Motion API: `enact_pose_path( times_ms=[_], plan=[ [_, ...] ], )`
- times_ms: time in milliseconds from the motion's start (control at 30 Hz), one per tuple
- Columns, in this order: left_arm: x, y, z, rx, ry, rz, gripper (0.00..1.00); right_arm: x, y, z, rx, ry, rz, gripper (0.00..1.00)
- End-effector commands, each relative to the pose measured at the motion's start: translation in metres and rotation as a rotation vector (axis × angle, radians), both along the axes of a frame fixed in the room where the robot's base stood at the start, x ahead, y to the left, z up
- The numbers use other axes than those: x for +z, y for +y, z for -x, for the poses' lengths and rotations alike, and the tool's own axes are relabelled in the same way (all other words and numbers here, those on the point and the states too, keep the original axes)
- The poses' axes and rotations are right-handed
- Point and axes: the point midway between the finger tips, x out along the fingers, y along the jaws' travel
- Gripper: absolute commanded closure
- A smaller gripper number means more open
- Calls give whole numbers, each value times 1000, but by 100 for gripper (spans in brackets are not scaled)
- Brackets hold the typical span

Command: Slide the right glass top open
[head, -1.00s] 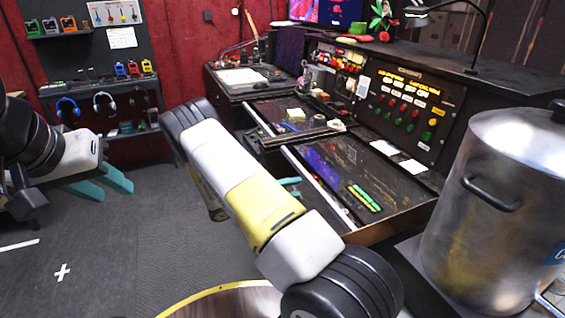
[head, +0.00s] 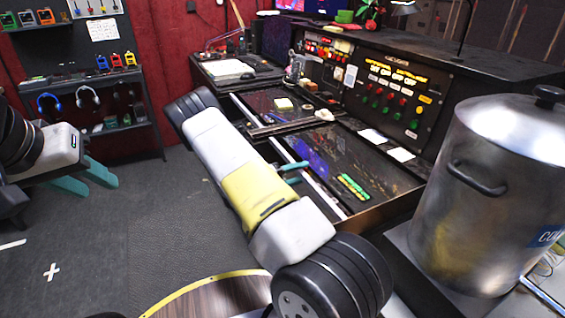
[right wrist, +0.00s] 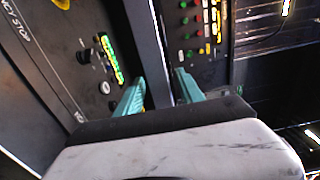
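The right glass top (head: 325,172) lies over the right bay of the dark desk, with bluish reflections and a green-yellow strip showing in it. My right gripper (head: 292,172) is at the bay's front edge; my own forearm hides part of it and of the desk front. In the right wrist view my right gripper (right wrist: 162,82) has its teal fingers apart, with a dark bar (right wrist: 147,35) running between them. I cannot tell whether they touch it. My left gripper (head: 94,180) is open and empty over the floor at the left.
A large metal pot (head: 485,190) stands close at the right of the desk. A button panel (head: 395,90) rises behind the bays. A shelf with headphones (head: 88,98) stands at the far left. The floor (head: 150,220) at the left is clear.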

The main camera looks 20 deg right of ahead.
Motion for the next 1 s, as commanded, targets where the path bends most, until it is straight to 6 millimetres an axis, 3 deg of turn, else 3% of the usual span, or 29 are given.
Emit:
enact_pose_path(
  times_ms=[33,200,1000],
  plan=[
    [0,0,0,0,0,0,64,0,0,0,0,0,0,66],
    [0,0,0,0,0,0,64,0,0,0,0,0,0,100],
    [0,0,0,0,0,0,64,-1,1,0,0,-1,-1,100]
  ],
)
